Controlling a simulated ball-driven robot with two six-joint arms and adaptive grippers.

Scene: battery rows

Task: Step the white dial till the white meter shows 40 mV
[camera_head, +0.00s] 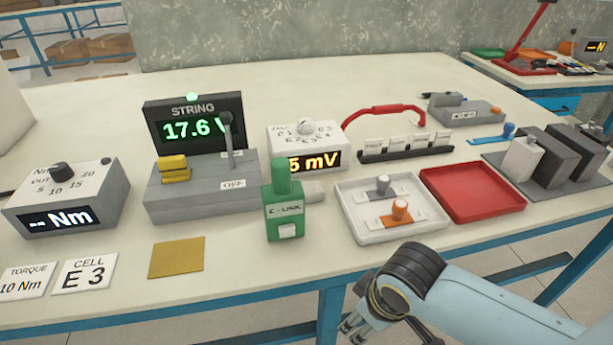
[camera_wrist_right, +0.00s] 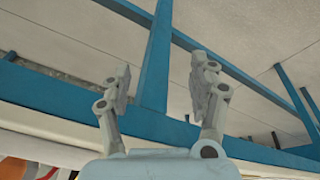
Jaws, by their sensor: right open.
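The white meter (camera_head: 334,137) stands mid-table, right of the STRING display. Its lit front reads "5 mV" in yellow; the left end of that readout is hidden behind the green device, so more digits may be covered. The white dial (camera_head: 305,128) sits on the meter's top, with small markings around it that are too small to read. My right gripper (camera_head: 354,326) is off the front edge of the table, well away from the meter. In the right wrist view my right gripper (camera_wrist_right: 161,72) is open and empty. My left gripper is not in view.
A green device (camera_head: 284,218) stands in front of the meter. The grey box (camera_head: 200,203) with an upright lever is left. A white tray (camera_head: 362,235), a red tray (camera_head: 470,190) and a red-handled rack (camera_head: 405,152) lie right. A black-knobbed Nm box (camera_head: 105,200) stands far left.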

